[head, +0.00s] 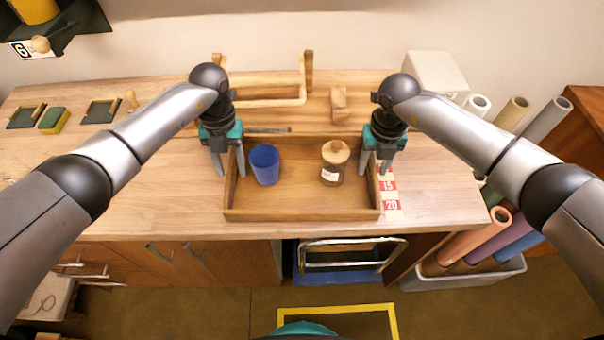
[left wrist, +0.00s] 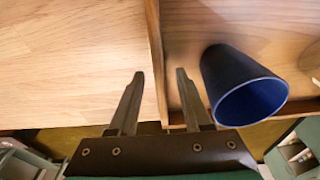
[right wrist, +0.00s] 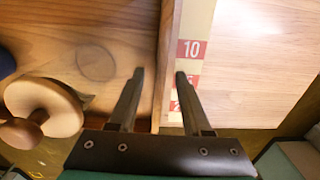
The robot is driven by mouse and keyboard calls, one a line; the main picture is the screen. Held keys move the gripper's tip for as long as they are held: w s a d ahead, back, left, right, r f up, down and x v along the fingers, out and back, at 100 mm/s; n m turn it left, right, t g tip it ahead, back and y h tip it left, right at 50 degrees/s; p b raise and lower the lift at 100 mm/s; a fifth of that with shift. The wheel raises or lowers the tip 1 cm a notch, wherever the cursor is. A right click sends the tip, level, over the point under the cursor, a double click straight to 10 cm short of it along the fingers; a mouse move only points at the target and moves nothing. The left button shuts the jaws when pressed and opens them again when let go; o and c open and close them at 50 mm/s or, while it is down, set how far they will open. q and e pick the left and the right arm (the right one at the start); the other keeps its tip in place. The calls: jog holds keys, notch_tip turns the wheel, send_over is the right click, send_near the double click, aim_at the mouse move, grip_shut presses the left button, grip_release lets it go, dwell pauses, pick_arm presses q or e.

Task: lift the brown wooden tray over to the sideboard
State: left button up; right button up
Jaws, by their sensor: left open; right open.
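The brown wooden tray (head: 300,214) sits on the worktable near its front edge. It holds a blue cup (head: 265,164) at the left and a jar with a wooden lid (head: 334,162) at the right. My left gripper (head: 230,174) is open over the tray's left wall, one finger on each side. In the left wrist view that wall (left wrist: 155,50) lies between the fingers. My right gripper (head: 374,172) is open over the right wall. In the right wrist view that wall (right wrist: 168,60) runs between the fingers. Whether any finger touches a wall I cannot tell.
A marked strip (head: 391,200) lies along the tray's right side. A wooden rack (head: 262,92) and a small wooden block (head: 340,104) stand behind the tray. Rolls in a bin (head: 470,278) stand to the right. The table left of the tray (head: 150,195) is clear.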

pick_arm(q)
jog(key=shift+f, duration=0.15)
pick_arm(e)
jog(key=shift+f, duration=0.15)
pick_arm(q)
grip_shut()
pick_arm(e)
grip_shut()
dwell(1.1)
